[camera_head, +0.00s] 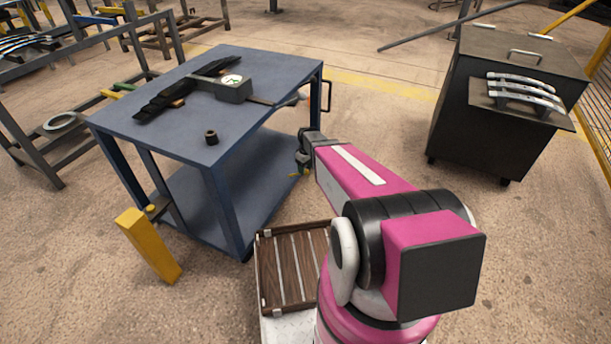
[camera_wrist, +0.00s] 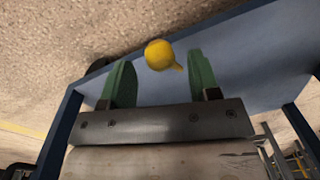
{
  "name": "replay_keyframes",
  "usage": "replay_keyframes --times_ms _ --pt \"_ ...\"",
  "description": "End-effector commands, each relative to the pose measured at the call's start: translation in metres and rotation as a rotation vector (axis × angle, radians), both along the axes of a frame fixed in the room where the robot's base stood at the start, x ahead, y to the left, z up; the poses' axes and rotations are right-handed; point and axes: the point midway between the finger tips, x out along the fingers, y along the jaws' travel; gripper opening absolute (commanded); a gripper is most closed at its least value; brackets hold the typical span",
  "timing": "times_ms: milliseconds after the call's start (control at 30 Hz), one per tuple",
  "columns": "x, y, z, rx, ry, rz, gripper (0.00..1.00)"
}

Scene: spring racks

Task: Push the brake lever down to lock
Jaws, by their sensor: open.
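The blue cart (camera_head: 235,150) stands left of my arm in the head view, with a flat top and a lower shelf. In the wrist view, a round yellow knob (camera_wrist: 158,54) shows between and beyond my fingertips, in front of a blue surface of the cart. It seems to be the end of the brake lever; the rest of the lever is hidden. My gripper (camera_wrist: 161,75) is open, with one green finger on each side of the knob in the picture. I cannot tell whether they touch. In the head view my gripper (camera_head: 301,167) is beside the cart's right side, partly hidden by my arm.
On the cart top lie a dark long part, a grey gauge box (camera_head: 234,89) and a small dark ring (camera_head: 211,137). A yellow post (camera_head: 148,246) stands front left. A dark wheeled cabinet (camera_head: 500,110) stands right, with open floor between.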

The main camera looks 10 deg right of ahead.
Motion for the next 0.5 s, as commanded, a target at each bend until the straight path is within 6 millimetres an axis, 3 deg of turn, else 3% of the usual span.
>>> replay_keyframes --times_ms 200,500 --pt "0.000 0.001 -0.035 0.000 0.001 -0.001 0.56" --pt "-0.001 0.002 -0.052 0.000 0.000 -0.001 0.56"
